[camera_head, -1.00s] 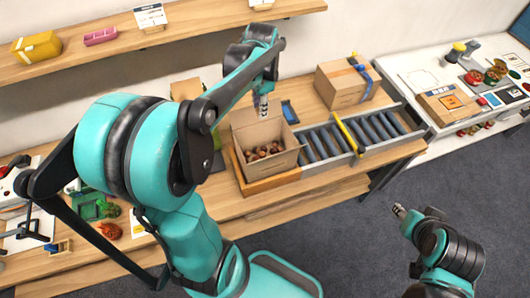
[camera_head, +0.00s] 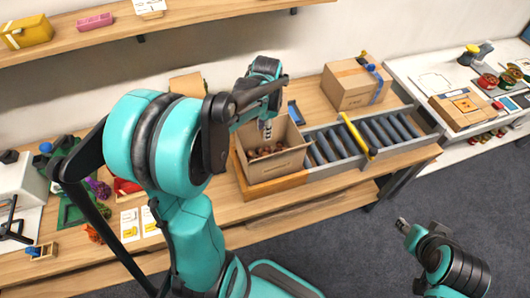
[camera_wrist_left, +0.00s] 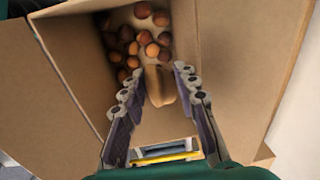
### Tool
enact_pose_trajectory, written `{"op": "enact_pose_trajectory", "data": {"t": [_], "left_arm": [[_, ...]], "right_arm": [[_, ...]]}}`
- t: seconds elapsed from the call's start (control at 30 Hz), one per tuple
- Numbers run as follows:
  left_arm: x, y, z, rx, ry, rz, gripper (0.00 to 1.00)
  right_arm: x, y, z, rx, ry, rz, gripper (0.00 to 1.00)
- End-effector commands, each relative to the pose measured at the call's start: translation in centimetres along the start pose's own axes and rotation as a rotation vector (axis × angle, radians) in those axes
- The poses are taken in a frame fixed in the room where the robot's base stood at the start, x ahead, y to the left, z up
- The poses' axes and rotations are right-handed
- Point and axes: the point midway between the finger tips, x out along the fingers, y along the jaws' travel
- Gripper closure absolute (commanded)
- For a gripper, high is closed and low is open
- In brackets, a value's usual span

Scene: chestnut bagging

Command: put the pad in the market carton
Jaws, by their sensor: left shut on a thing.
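The open market carton (camera_head: 277,168) stands on the wooden table at the near end of the roller track, its flaps up. Several brown chestnuts (camera_head: 265,150) lie in it; they also show in the left wrist view (camera_wrist_left: 150,45). My left gripper (camera_head: 267,133) points down into the carton's mouth. In the left wrist view its fingers (camera_wrist_left: 158,88) are shut on a small tan pad (camera_wrist_left: 159,86), just beside the chestnuts. Whether the pad touches the carton floor I cannot tell. My right gripper (camera_head: 402,225) hangs low at the right, away from the table; its finger opening is too small to read.
A roller track (camera_head: 362,140) with a yellow bar (camera_head: 354,134) runs right from the carton. A closed box (camera_head: 352,85) stands behind it. A white table (camera_head: 437,80) is at the right. A shelf (camera_head: 190,22) hangs above the table at the back.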

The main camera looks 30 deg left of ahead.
Motion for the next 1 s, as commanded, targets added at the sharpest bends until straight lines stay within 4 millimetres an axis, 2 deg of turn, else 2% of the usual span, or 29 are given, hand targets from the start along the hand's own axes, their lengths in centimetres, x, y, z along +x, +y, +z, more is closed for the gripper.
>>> {"op": "enact_pose_trajectory", "data": {"t": [0.03, 0.2, 0.4, 0.6, 0.7, 1.0], "left_arm": [[1.8, 0.1, 0.0, 0.000, 0.000, 0.000, 0.81], [5.3, 0.4, 0.0, 0.000, 0.000, 0.000, 0.81], [6.9, 0.5, 0.0, 0.000, 0.000, 0.000, 0.81], [10.1, 0.8, 0.0, 0.000, 0.000, 0.000, 0.81], [10.8, 0.8, 0.0, 0.000, 0.000, 0.000, 0.81], [10.9, 0.8, 0.0, 0.000, 0.000, 0.000, 0.81]], "right_arm": [[0.6, 0.0, 0.4, 0.000, 0.000, 0.000, 0.60], [1.3, 0.0, 0.9, 0.000, 0.000, 0.000, 0.60], [1.6, 0.0, 1.1, 0.000, 0.000, 0.000, 0.60], [2.4, 0.0, 1.8, 0.000, 0.000, 0.000, 0.60], [2.6, 0.0, 1.9, 0.000, 0.000, 0.000, 0.60], [2.6, 0.0, 1.9, 0.000, 0.000, 0.000, 0.60]]}}
